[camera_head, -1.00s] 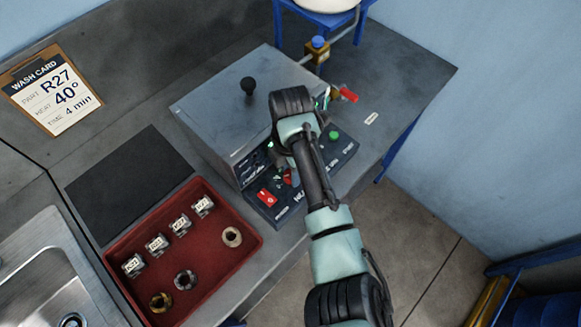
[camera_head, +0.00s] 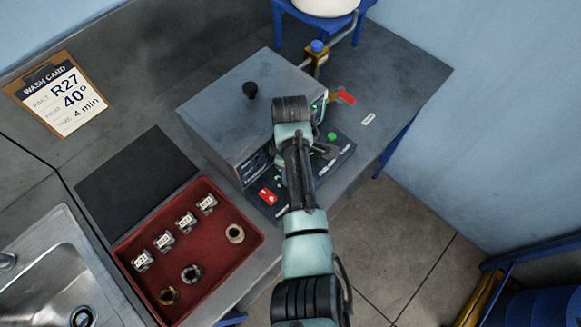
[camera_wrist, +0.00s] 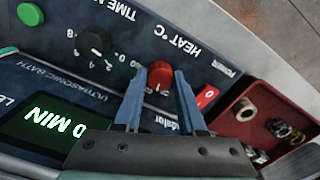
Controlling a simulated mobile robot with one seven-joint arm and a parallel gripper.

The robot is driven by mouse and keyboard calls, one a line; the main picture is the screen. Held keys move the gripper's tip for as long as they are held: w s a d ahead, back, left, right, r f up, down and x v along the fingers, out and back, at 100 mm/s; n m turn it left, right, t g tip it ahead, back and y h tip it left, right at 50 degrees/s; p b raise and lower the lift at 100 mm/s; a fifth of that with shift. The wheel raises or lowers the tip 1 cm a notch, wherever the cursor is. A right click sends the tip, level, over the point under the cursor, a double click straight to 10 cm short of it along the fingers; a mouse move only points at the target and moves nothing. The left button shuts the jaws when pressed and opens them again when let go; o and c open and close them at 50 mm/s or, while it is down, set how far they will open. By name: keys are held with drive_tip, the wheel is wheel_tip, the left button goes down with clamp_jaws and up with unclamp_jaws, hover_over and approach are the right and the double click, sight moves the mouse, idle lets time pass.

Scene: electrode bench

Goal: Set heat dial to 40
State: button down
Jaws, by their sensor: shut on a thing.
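The red heat dial (camera_wrist: 160,74) stands under the HEAT °C label on the dark front panel (camera_wrist: 205,62) of the ultrasonic bath, upside down in the wrist view. My gripper (camera_wrist: 161,88) is shut on this dial, one blue finger on each side. The dial's scale is mostly hidden by the fingers, and I cannot read its setting. In the head view my arm covers the dial; the bath (camera_head: 235,110) shows as a grey box with a black lid knob. The wash card (camera_head: 63,95) reads R27, 40°, 4 min.
The black time dial (camera_wrist: 96,42) and green button (camera_wrist: 30,14) are along the panel from the heat dial. A red power switch (camera_wrist: 206,97) sits close beside my finger. The display (camera_wrist: 45,120) shows 0 MIN. A red tray (camera_head: 210,258) of parts lies left of the bath.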

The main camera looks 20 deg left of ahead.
drive_tip(key=shift+r+m, duration=0.1)
drive_tip(key=shift+m, duration=1)
drive_tip(key=shift+p, duration=0.3)
drive_tip(key=shift+c, duration=2.4)
unclamp_jaws()
wheel_tip(320, 180, up, 13)
drive_tip(key=b, duration=0.1)
